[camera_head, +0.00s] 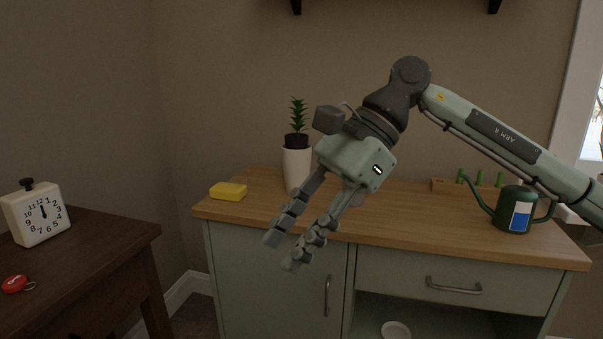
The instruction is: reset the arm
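My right arm (500,140) comes in from the right, raised over the wooden-topped cabinet (400,222). My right gripper (284,252) points down and to the left, in front of the cabinet's left door in the picture. Its two fingers are apart with nothing between them. My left gripper is not in the head view.
On the cabinet stand a yellow block (228,191), a potted plant (297,165), a wooden rack with green pegs (445,186) and a green watering can (514,210). A dark side table (75,262) at left holds a clock (38,215) and a red round item (14,284).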

